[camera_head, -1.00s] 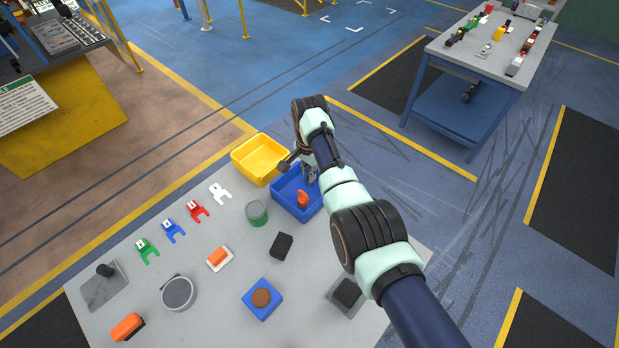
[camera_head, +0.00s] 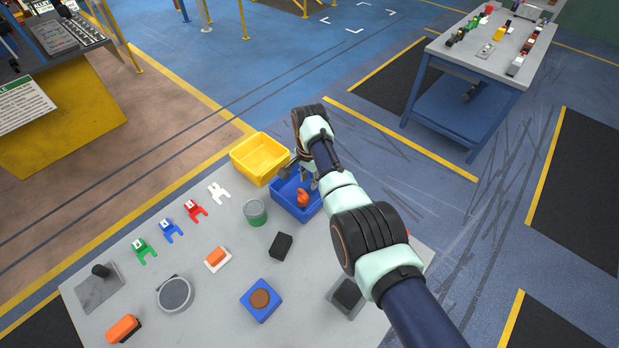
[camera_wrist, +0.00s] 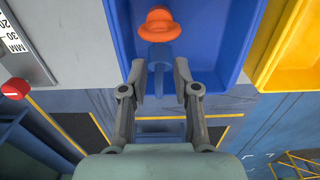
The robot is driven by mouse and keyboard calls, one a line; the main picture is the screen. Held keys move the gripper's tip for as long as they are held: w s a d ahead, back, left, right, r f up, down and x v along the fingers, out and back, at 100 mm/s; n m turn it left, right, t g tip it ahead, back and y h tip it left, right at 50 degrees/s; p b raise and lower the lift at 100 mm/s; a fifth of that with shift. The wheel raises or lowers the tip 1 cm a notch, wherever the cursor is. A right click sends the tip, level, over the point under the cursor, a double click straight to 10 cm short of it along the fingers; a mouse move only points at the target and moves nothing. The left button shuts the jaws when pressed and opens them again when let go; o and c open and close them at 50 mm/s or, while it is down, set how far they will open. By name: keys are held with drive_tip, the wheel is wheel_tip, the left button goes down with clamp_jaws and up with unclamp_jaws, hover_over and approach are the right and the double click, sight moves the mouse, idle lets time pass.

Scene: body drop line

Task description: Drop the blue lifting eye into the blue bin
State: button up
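The blue bin (camera_head: 287,204) stands at the back edge of the grey table, and its inside shows in the wrist view (camera_wrist: 222,75). My gripper (camera_head: 308,181) is over the bin. In the wrist view its fingertips (camera_wrist: 160,83) are spread apart with a gap between them. A blue piece that looks like the blue lifting eye (camera_wrist: 160,56) is in the bin just beyond the fingertips, with no finger visibly touching it. It is hard to make out against the blue bin. An orange piece with a rounded top (camera_wrist: 158,24) is in the bin beside it.
A yellow bin (camera_head: 262,155) adjoins the blue bin on the left. A green-grey can (camera_head: 255,212), a black block (camera_head: 281,246) and several coloured forked pieces are on the table. A blue block with a brown disc (camera_head: 261,300) is nearer.

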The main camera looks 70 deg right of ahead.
sight(309, 190)
wheel_tip(309, 190, up, 13)
drive_tip(key=p, duration=0.3)
drive_tip(key=shift+w, duration=0.1)
idle(0.5)
drive_tip(key=w+a+f+n+t+h, duration=0.1)
drive_tip(key=w+a+n+t, duration=0.1)
drive_tip(key=w+a+n, duration=0.45)
drive_tip(key=w+a+n+t+h, duration=0.1)
drive_tip(key=w+a+t, duration=0.15)
drive_tip(key=a, duration=0.75)
drive_tip(key=w+a+f+n+t+h, duration=0.1)
drive_tip(key=w+a+n, duration=0.35)
drive_tip(key=a, duration=0.35)
drive_tip(key=s+a+r+n+t+y, duration=0.1)
drive_tip(key=s+a+r+n+t, duration=0.1)
drive_tip(key=a, duration=0.6)
drive_tip(key=s+a+r+n+t+y, duration=0.1)
drive_tip(key=s+a+r+n+t, duration=0.2)
drive_tip(key=a, duration=0.5)
drive_tip(key=s+a+r+n+t+y, duration=0.1)
drive_tip(key=s+a+r+n+t, duration=0.1)
drive_tip(key=s+a+r+n, duration=0.2)
drive_tip(key=s+a, duration=0.2)
drive_tip(key=a, duration=0.2)
drive_tip(key=shift+r+n, duration=0.25)
drive_tip(key=shift+n, duration=0.15)
